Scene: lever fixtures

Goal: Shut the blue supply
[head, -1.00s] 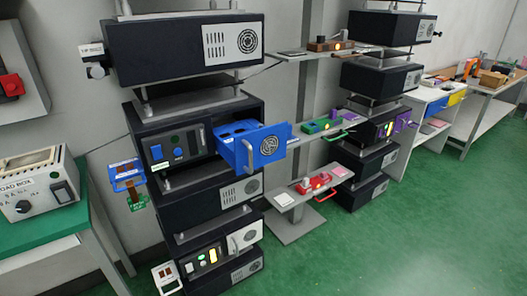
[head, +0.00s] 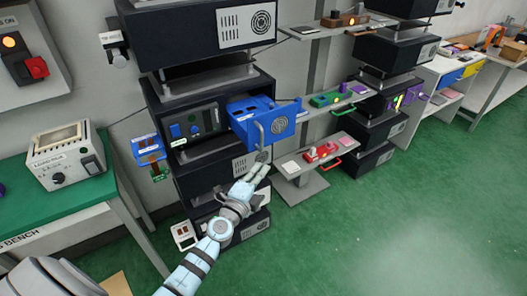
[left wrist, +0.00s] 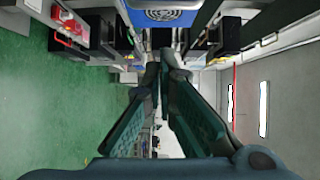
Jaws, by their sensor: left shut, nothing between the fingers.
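The blue supply (head: 285,124) is a blue drawer-like module with a round fan grille and a handle on its front. It sticks out to the right from its slot in the dark rack. My left gripper (head: 262,172) is in front of the rack, just below the blue supply's front in the picture. Its fingers are shut with nothing between them; I cannot tell whether they touch the handle. In the left wrist view, the blue front (left wrist: 172,15) shows at the top edge, beyond the fingertips (left wrist: 163,55). My right gripper is not in view.
The same rack holds a panel with blue switches (head: 187,128) left of the supply. Shelves at right carry a green unit (head: 330,98) and a red unit (head: 320,152). A control box (head: 66,155) stands on a green bench at left. The green floor at right is clear.

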